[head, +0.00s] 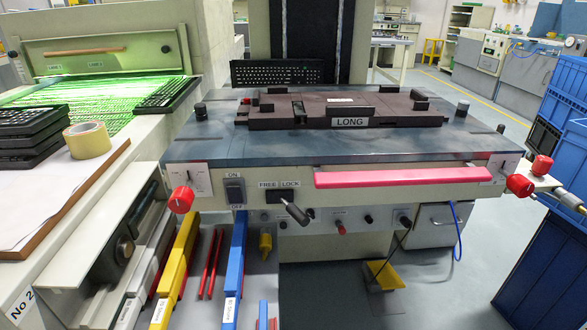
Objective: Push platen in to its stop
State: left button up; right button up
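The platen (215,142) is a wide blue-grey plate with a pink handle bar (400,177) along its front. A dark brown fixture labelled LONG (260,122) sits on it, with no keyboard visible in it. Below the platen's front edge is a FREE/LOCK switch plate (280,196) with a dark lever (295,211) angled down to the right. I cannot tell which setting it is in. The platen's rear stop is not visible. Neither of my grippers can be made out in the head view.
Red knobs stand at the front left (181,199) and front right (520,185). Black keyboards (36,135) and a yellow tape roll (88,140) lie on the left bench. Another keyboard (276,72) stands behind the platen. Blue crates (545,235) are stacked at right.

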aim_at(461, 159)
jog(key=l, duration=0.65)
jog(key=i+l, duration=0.1)
jog(key=l, duration=0.5)
jog(key=l+u, duration=0.1)
jog(key=u, duration=0.2)
jog(key=l+u, duration=0.1)
jog(key=u, duration=0.15)
